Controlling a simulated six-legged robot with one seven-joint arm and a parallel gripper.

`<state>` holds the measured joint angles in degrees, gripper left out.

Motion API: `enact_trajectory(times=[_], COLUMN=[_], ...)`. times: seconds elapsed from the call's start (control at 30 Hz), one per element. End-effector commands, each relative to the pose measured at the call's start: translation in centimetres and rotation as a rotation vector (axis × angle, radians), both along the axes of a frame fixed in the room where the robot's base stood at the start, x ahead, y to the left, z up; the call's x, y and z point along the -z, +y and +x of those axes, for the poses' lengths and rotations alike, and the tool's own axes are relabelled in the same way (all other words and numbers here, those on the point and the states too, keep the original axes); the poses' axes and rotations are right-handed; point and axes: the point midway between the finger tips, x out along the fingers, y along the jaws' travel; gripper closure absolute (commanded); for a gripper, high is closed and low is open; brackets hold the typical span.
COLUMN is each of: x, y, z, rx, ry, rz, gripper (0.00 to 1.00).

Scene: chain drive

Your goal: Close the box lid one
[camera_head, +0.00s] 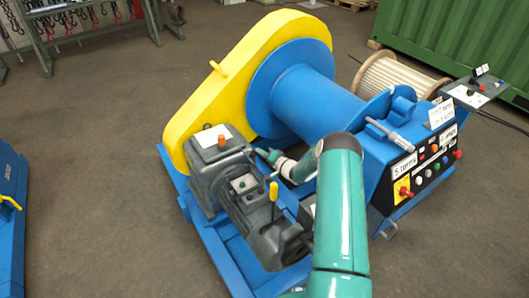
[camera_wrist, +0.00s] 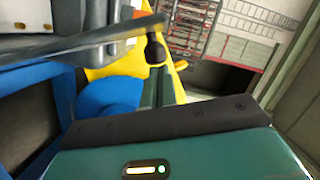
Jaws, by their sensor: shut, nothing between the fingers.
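My gripper (camera_head: 265,154) shows small and dark at the end of my teal arm, between the grey motor unit and the blue drum. It is shut and holds nothing. The grey gearbox (camera_head: 209,150) has a white label and an orange button on top. No part is clearly marked as lid one. In the wrist view a grey, thin-edged piece (camera_wrist: 85,45) crosses the upper left. I cannot tell whether it is a lid or touches my gripper.
A yellow guard (camera_head: 190,105) and the large blue drum (camera_head: 315,95) stand behind the motor. A control panel (camera_head: 425,165) with labels and buttons is at the right. A wooden spool (camera_head: 392,75) and green container (camera_head: 450,45) lie beyond. Open floor (camera_head: 90,140) is at left.

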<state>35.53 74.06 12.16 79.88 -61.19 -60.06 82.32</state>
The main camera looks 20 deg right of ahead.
Motion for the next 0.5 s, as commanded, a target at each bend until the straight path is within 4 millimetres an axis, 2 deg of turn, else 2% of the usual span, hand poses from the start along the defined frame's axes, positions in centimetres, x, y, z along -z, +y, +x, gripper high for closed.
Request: enact_trajectory(times=[0.3, 0.5], x=[0.3, 0.6], y=[3.1, 4.3], z=[-0.5, -0.6], rx=[-0.002, -0.001], ry=[-0.029, -0.03], rz=[-0.21, -0.212], gripper=[1.0, 1.0])
